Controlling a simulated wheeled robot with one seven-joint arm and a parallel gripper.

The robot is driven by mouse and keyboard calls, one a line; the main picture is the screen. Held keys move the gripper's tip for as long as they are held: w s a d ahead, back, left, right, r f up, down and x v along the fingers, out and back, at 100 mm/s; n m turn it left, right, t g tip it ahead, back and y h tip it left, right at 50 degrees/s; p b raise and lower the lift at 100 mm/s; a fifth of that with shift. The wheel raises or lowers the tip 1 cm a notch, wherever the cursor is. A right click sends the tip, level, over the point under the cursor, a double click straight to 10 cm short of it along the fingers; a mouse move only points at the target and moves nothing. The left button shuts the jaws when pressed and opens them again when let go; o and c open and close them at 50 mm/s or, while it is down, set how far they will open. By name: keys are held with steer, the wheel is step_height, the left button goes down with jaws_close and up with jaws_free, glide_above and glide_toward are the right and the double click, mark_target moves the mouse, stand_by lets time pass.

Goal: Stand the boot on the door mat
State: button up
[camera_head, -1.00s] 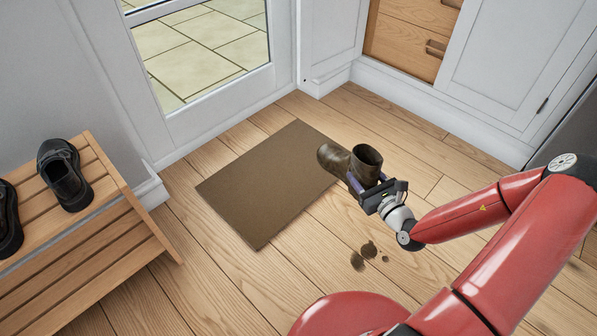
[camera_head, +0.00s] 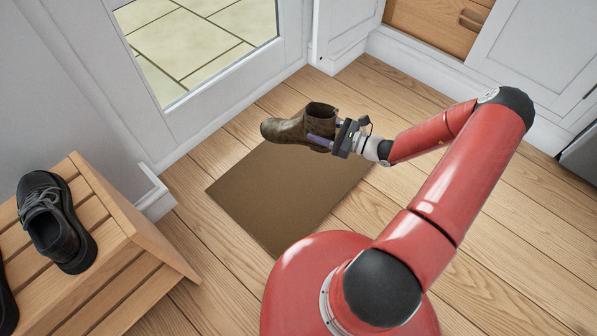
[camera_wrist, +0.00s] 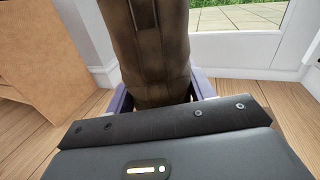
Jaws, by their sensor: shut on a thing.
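The brown boot (camera_head: 292,127) is held upright in the head view, its opening up and its toe to the left. It appears over the far part of the brown door mat (camera_head: 281,193); whether its sole touches the mat I cannot tell. My gripper (camera_head: 328,139) is shut on the boot from the right. In the wrist view the boot's shaft (camera_wrist: 152,50) stands between the purple fingers, which are partly hidden behind the gripper body. My arm and base cover the mat's near right part.
A slatted wooden rack (camera_head: 118,235) with dark shoes (camera_head: 55,222) stands at the left. A glass door (camera_head: 200,45) and white cabinets (camera_head: 535,60) with a wooden drawer (camera_head: 440,28) are behind. Bare wooden floor lies right of the mat.

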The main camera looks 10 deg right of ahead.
step_height(320, 180, down, 20)
steer(key=b, duration=0.4)
steer(key=shift+s+d+f, duration=0.1)
steer(key=shift+d+f, duration=0.05)
steer(key=shift+f, duration=0.05)
steer(key=shift+f, duration=0.1)
steer(key=o, duration=0.7)
steer(key=shift+f+b, duration=0.15)
steer(key=shift+b, duration=0.2)
steer(key=o, duration=0.5)
